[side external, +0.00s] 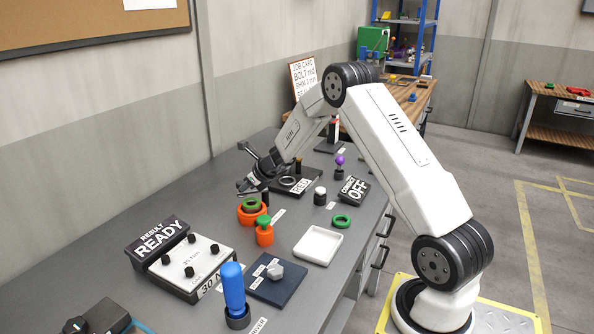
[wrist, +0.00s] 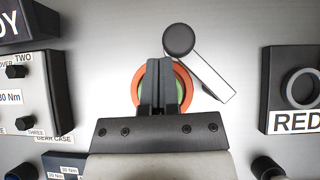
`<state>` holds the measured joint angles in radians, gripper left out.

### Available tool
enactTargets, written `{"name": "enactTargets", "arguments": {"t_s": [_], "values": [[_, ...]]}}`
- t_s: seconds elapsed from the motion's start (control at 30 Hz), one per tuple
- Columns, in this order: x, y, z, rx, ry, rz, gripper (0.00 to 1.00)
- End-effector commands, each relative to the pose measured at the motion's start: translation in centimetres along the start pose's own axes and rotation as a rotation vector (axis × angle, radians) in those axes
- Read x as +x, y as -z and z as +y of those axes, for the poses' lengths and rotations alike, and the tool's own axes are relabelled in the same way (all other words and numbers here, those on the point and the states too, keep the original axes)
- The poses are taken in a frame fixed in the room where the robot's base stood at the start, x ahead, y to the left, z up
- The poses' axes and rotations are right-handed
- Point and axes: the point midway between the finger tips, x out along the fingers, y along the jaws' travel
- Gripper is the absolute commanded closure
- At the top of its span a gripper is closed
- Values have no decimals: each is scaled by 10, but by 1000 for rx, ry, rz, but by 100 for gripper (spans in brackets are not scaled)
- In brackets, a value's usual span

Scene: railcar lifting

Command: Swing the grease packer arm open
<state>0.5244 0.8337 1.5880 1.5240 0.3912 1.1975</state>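The grease packer (wrist: 136,88) is likely the orange round body with a green ring; in the side view it stands on the grey bench (side external: 250,217). In the wrist view, a pale bar (wrist: 212,77) with a round black knob (wrist: 178,39) lies at its upper right, likely the packer arm. The bar is apart from my fingers. My gripper (wrist: 160,62) hangs over the packer, its two fingers close together with nothing visible between them. It hides the middle of the ring. In the side view my gripper (side external: 243,185) is above the packer, and the bar is not clear.
The torque box (wrist: 28,95) is left of the packer. A black stand marked RED (wrist: 292,121) with a grey ring is at the right. An orange pot with a green top (side external: 264,232), a white tray (side external: 318,246) and a green ring (side external: 341,221) lie nearer the front edge.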

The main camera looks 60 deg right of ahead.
Motion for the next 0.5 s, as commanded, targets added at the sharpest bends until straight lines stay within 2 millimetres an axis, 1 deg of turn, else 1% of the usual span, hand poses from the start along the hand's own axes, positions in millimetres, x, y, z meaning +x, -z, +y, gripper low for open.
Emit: {"name": "enactTargets", "arguments": {"t_s": [0.13, 0.5], "values": [[8, -7, -3, 15, 17, 0, 100], [20, -20, -16, 223, 224, -2, 100]]}}
